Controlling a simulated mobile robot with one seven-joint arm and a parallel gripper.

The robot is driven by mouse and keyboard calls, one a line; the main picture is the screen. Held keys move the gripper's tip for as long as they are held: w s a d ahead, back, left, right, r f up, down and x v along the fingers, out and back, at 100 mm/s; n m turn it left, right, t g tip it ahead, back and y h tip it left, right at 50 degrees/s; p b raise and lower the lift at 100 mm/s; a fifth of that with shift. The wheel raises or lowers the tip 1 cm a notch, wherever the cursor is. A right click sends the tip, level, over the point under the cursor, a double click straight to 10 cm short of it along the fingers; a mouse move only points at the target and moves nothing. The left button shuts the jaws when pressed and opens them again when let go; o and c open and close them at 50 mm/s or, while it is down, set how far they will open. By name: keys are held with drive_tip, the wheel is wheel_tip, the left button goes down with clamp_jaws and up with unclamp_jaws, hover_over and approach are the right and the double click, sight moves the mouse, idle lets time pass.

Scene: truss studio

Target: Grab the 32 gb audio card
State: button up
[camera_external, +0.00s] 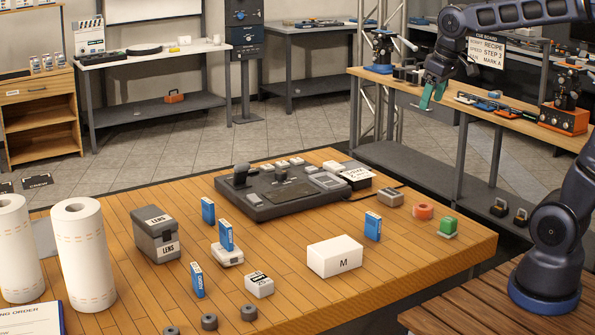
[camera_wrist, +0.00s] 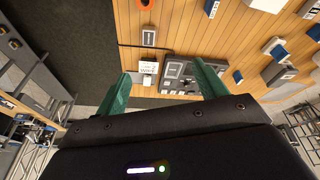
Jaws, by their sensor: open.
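Several upright blue cards stand on the wooden table (camera_external: 330,290). One stands at the right (camera_external: 372,226), one at the back left (camera_external: 208,211), one on a small white base (camera_external: 226,235), and one near the front (camera_external: 197,279). Their print is too small to tell which is the 32 gb audio card. My gripper (camera_external: 432,92) hangs high above and beyond the table's back right, apart from all cards. Its teal fingers are open and empty in the wrist view (camera_wrist: 162,68). That view also shows a blue card (camera_wrist: 212,8) at the top.
A dark control console (camera_external: 260,208) lies at the table's back.

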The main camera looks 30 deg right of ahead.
drive_tip(key=w+a+n+g, duration=0.1)
drive_tip(key=w+a+n, duration=0.1)
drive_tip(key=w+a, duration=0.35)
drive_tip(key=w+a+n, duration=0.1)
drive_tip(key=w+a, duration=0.2)
drive_tip(key=a, duration=0.6)
drive_tip(key=n+g, duration=0.2)
drive_tip(key=n, duration=0.8)
hover_over(196, 267)
drive_tip(key=shift+h, duration=0.4)
drive_tip(key=f, duration=2.2)
drive_tip(key=shift+s+d, duration=0.25)
drive_tip(key=shift+s, duration=0.05)
drive_tip(key=shift+m, duration=0.3)
wheel_tip(196, 267, down, 5)
drive_tip(key=shift+r, duration=0.1)
drive_tip(key=shift+w+a+f, duration=0.15)
drive_tip(key=shift+f, duration=1.15)
drive_tip(key=shift+w+a+f, duration=0.1)
drive_tip(key=shift+f, duration=1.2)
drive_tip(key=c, duration=1.1)
